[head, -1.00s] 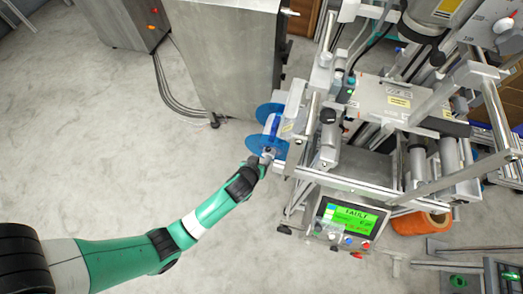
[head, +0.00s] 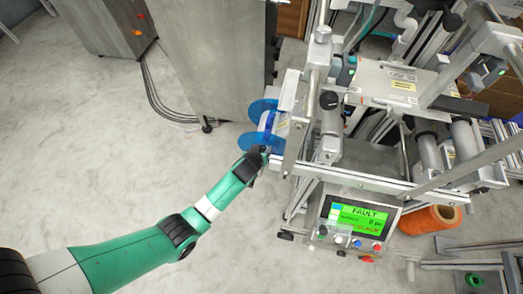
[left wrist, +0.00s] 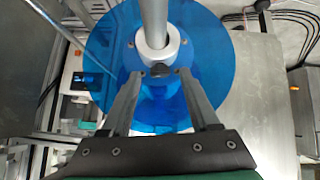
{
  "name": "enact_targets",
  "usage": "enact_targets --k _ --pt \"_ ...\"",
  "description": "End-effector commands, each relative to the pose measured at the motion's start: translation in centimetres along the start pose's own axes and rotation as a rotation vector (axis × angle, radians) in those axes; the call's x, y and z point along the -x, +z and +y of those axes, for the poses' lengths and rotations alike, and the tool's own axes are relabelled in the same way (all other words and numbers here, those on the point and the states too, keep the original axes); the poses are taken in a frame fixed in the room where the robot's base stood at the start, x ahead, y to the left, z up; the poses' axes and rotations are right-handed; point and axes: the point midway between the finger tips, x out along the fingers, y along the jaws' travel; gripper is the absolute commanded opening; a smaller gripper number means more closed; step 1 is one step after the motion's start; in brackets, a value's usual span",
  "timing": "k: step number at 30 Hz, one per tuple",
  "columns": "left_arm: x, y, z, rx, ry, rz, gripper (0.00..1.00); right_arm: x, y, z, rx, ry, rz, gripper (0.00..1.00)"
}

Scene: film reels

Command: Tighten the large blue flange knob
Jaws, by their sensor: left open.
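Two translucent blue flange discs (head: 262,107) stand on the near left side of the machine in the head view. My left gripper (head: 258,151) is at the lower disc, and its fingers are small and partly hidden there. In the left wrist view a large blue disc (left wrist: 105,40) fills the middle, with a grey shaft (left wrist: 153,18) and a pale collar (left wrist: 172,50) at its centre. A darker blue hub (left wrist: 190,62) surrounds the collar; I cannot tell the knob's exact outline. My left gripper (left wrist: 158,75) is open, its fingers spread just below the collar. My right gripper is out of view.
A labelling machine (head: 390,100) with rails and rollers stands right of the discs. Its control panel (head: 350,222) shows a green FAULT screen. A steel cabinet (head: 205,60) stands behind on the left. An orange roll (head: 430,220) is at lower right. The floor at left is clear.

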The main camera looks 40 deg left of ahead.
Motion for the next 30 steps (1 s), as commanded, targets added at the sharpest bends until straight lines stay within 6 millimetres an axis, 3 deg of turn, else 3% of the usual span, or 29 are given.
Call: enact_targets --k 1,11,30 --pt "0.0 0.0 0.0 0.000 0.000 0.000 0.60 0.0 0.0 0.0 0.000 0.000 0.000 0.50" --pt "0.0 0.0 0.0 0.000 0.000 0.000 0.01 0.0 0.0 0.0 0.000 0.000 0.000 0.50" --pt "0.2 -0.1 -0.4 -0.098 0.099 -0.002 0.00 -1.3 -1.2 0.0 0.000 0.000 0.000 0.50"
